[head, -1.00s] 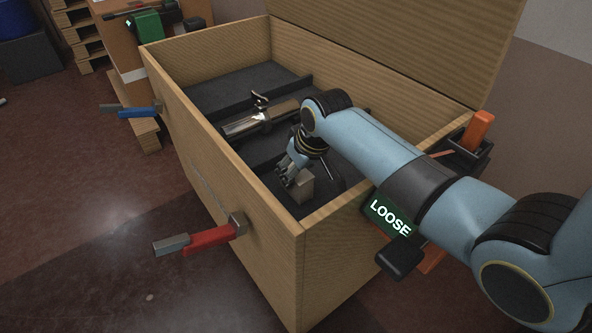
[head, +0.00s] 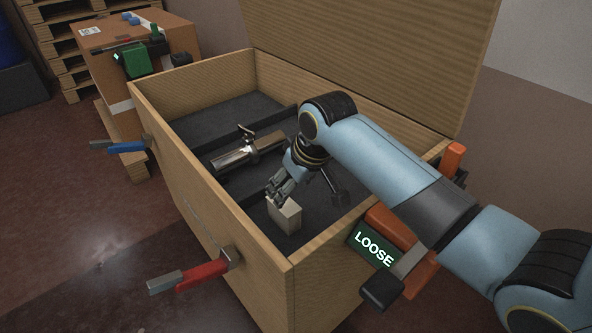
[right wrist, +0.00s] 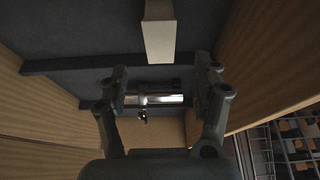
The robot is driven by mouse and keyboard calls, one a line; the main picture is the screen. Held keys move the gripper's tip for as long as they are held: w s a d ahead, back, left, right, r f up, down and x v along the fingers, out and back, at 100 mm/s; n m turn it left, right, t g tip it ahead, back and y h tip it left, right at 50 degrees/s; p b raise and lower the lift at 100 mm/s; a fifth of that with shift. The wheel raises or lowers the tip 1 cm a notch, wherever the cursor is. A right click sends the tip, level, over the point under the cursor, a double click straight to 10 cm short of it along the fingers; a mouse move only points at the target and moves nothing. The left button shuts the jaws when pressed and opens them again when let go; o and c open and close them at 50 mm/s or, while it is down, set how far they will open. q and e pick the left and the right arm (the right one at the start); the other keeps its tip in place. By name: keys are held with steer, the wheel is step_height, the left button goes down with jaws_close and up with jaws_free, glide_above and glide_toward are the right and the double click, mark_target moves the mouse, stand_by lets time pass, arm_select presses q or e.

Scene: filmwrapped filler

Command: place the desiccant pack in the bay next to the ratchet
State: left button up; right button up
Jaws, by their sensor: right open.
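A small beige block (head: 286,215), which I take for the desiccant pack, stands upright in the near bay of the wooden crate. In the right wrist view it shows at the top (right wrist: 160,32). My right gripper (head: 277,192) is just above and behind it in the head view. In the right wrist view the jaws (right wrist: 165,75) are apart with nothing gripped between them. A dark thin tool with a round end (head: 339,197), probably the ratchet, lies to the right of the block, partly hidden by my arm. My left gripper is not in view.
A shiny metal cylinder with a lever (head: 246,153) lies in the crate beyond the block. Low dark dividers cross its floor. Wooden walls (head: 200,190) and a raised lid (head: 370,55) enclose it. Red (head: 205,272) and blue (head: 127,147) clamp handles stick out.

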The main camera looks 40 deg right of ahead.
steer(key=shift+p+v, duration=0.3)
steer(key=shift+v, duration=1.4)
